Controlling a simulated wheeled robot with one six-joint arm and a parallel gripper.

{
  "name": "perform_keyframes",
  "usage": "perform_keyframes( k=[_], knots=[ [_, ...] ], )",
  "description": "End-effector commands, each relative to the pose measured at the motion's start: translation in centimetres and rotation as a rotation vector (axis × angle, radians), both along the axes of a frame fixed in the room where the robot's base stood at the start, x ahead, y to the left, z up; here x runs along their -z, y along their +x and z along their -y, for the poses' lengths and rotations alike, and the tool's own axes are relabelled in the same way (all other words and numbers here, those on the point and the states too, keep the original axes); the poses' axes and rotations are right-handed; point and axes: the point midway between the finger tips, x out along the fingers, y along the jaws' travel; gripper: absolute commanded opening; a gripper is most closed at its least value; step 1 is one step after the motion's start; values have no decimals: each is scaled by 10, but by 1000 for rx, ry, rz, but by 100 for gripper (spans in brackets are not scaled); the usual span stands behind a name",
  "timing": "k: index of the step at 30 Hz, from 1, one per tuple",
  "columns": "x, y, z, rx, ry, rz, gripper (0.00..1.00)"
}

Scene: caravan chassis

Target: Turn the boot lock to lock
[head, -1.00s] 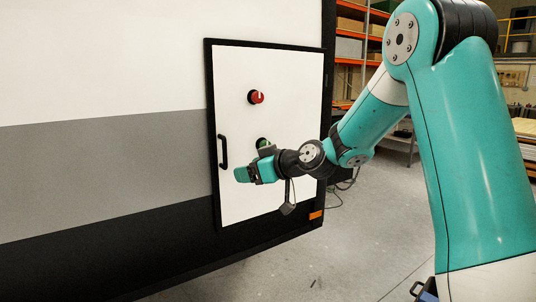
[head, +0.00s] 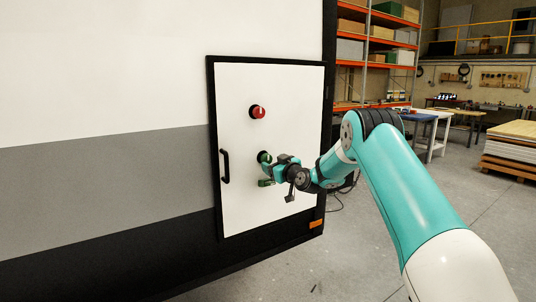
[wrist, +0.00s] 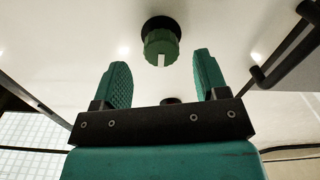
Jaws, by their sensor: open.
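A green round knob (head: 263,156) on a black collar sits on the white hatch door, below a red knob (head: 257,112). I cannot tell from any label which knob is the boot lock. In the wrist view the green knob (wrist: 160,43) has a white mark on its rim, on the side towards my gripper. My gripper (head: 267,174) is open and empty, close to the green knob and slightly below it. In the wrist view the two green fingers (wrist: 162,72) stand apart, with the knob beyond the gap between their tips. No contact shows.
The white hatch door (head: 285,205) has a black frame and a black handle (head: 224,166) left of the knobs. The handle (wrist: 298,45) also shows at upper right in the wrist view. Shelving (head: 375,60) and a workbench stand behind.

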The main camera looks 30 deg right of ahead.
Motion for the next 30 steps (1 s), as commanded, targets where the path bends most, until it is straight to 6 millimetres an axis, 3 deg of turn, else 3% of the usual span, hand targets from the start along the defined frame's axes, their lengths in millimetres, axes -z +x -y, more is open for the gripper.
perform_keyframes(
  k=[3, 9, 21, 27, 30],
  knots=[
    [-2, 20, -1, -1, 0, -1, 67],
    [-1, 39, -2, -1, 0, 0, 67],
    [1, 44, -2, 0, 1, -1, 67],
    [0, 44, -2, 0, 1, -1, 21],
    [0, 44, -1, 1, 1, -1, 18]
  ],
)
